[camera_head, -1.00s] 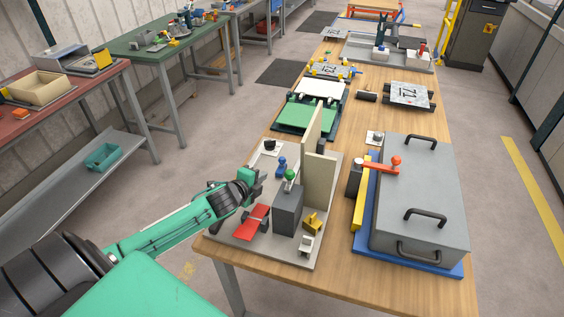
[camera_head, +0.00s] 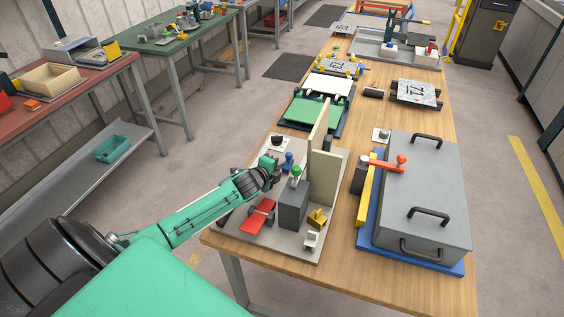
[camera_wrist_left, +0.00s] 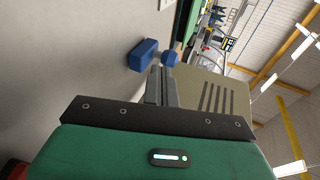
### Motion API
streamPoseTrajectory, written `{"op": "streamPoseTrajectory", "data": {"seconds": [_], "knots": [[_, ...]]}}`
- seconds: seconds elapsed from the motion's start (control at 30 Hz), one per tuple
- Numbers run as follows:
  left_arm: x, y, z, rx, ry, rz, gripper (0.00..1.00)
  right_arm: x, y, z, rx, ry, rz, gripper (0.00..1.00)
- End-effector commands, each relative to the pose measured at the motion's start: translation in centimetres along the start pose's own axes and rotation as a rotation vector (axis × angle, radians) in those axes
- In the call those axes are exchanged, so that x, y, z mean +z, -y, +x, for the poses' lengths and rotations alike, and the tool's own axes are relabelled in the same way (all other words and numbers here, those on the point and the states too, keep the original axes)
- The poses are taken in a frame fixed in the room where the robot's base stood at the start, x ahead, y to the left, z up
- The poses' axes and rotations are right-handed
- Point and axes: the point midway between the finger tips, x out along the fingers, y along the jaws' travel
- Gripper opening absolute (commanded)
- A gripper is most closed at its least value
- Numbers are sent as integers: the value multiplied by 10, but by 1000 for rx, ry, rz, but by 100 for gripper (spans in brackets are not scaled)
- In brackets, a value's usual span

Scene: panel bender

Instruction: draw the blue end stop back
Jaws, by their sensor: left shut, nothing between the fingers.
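The blue end stop (camera_head: 289,160) stands on the grey base plate (camera_head: 277,238) of the bender, left of the upright beige panel (camera_head: 322,165). In the left wrist view it shows as a blue block (camera_wrist_left: 143,55) with a round blue knob (camera_wrist_left: 170,58) beside it. My left gripper (camera_head: 275,163) is just left of the end stop in the head view. Its fingers (camera_wrist_left: 160,84) are closed together, empty, with the tips close to the blue knob. I cannot tell whether they touch it. My right gripper is not in view.
A black knob (camera_head: 276,141) is behind the end stop. A large grey box (camera_head: 425,190) stands to the right.

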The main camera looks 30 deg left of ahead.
Motion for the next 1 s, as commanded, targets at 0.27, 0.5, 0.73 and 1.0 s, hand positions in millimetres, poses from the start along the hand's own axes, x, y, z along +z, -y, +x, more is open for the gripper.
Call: {"op": "streamPoseTrajectory", "data": {"seconds": [0.27,0.5,0.73,1.0], "knots": [[0,1,22,-1,0,-1,0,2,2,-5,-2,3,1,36],[0,0,25,1,0,0,0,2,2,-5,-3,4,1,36],[0,0,26,0,0,0,0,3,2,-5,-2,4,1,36],[6,10,55,-3,-1,1,0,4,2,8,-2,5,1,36]]}}
